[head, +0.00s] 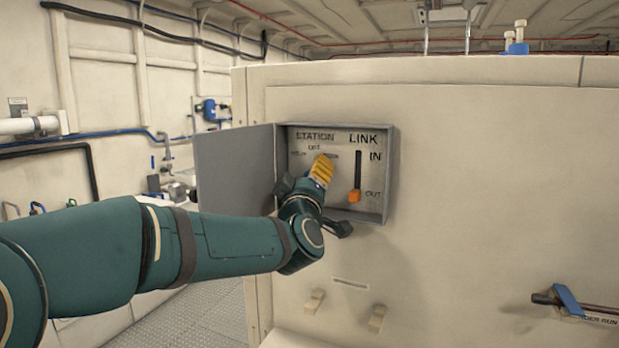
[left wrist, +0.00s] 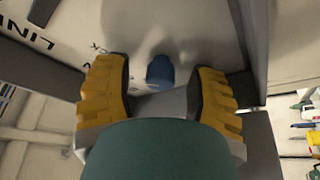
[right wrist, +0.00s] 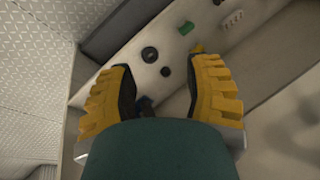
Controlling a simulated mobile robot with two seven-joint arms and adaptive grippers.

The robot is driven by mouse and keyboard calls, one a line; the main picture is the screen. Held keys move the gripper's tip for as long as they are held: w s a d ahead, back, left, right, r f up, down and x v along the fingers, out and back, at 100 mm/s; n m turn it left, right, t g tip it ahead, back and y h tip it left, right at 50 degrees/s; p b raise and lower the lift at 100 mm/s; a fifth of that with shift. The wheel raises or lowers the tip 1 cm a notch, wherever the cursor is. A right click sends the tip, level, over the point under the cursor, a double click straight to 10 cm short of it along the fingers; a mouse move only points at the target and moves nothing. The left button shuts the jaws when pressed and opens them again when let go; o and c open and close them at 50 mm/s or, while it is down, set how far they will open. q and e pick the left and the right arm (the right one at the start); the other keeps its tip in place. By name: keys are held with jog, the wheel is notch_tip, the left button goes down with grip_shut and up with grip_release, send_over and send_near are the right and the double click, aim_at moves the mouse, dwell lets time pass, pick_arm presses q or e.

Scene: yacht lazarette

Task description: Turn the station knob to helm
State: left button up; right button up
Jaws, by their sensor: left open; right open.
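The station knob (left wrist: 160,72) is a blue knob on the panel, seen in the left wrist view between the two yellow fingers of my left gripper (left wrist: 160,92). The fingers are open on either side of it, with gaps showing. In the head view my left gripper (head: 321,170) is in front of the panel under the STATION label and hides the knob. I cannot tell which mark the knob points to; the helm lettering is partly legible at left. My right gripper (right wrist: 163,88) is open and empty in its wrist view and outside the head view.
The grey control box (head: 391,175) has its door (head: 232,168) swung open to the left. An orange link handle (head: 355,196) sits at OUT, right of my left gripper. A blue lever (head: 568,299) is at lower right. Small parts (right wrist: 149,54) lie beyond my right gripper.

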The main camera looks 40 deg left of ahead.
pick_arm(q)
grip_shut()
